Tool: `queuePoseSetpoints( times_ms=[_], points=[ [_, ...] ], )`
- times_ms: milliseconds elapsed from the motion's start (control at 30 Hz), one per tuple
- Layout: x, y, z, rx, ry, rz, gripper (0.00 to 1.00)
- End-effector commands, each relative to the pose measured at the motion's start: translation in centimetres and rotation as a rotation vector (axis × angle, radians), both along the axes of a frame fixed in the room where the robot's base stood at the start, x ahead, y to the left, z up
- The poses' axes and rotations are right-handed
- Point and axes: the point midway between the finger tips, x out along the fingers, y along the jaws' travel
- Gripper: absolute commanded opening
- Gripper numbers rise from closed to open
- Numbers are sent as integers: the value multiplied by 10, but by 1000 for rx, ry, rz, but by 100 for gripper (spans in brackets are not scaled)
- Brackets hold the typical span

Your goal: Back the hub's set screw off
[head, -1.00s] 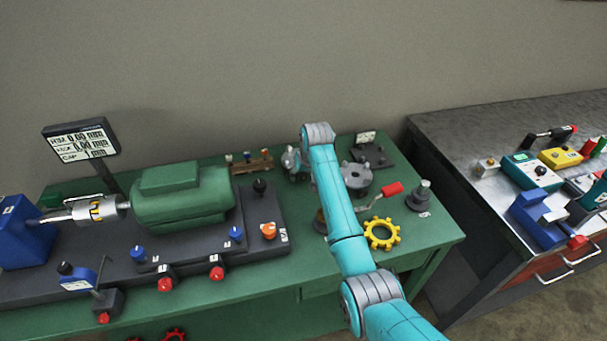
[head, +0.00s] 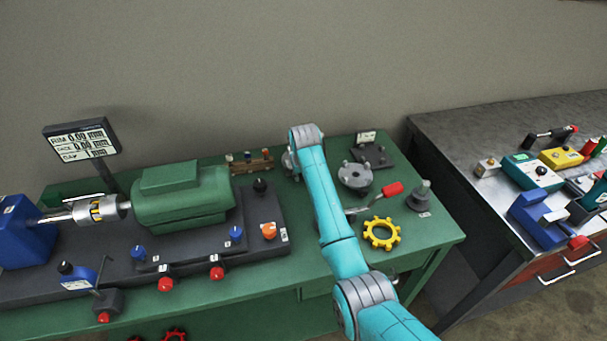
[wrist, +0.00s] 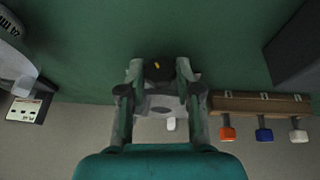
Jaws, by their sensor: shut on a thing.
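My gripper (wrist: 157,74) is shut on a black round piece with a yellow mark (wrist: 157,67), seen end-on between the fingertips over the green bench. In the head view my gripper (head: 290,163) is mostly hidden behind my arm, near the back of the bench, right of the tool rack. A silver coupling hub with yellow marks (head: 97,209) sits on the shaft between the green motor (head: 180,195) and the blue block (head: 24,232), well left of my gripper. I cannot make out a set screw on it. A grey round flange (head: 355,179) lies right of my arm.
The wooden rack (head: 253,165) with several coloured tools is left of my gripper; it also shows in the wrist view (wrist: 260,103). A red-handled crank (head: 392,189), yellow gear ring (head: 381,233) and grey post (head: 421,197) stand right of my arm. A display (head: 80,140) rises behind the coupling.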

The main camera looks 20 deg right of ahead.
Motion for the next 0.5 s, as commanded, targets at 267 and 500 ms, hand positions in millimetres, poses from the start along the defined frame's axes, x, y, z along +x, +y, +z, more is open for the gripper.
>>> queuePoseSetpoints(
  times_ms=[267, 500],
  points=[
    [0, -1, 0, 0, 1, -1, 60],
    [0, 0, 0, 1, 0, -1, 60]
  ],
)
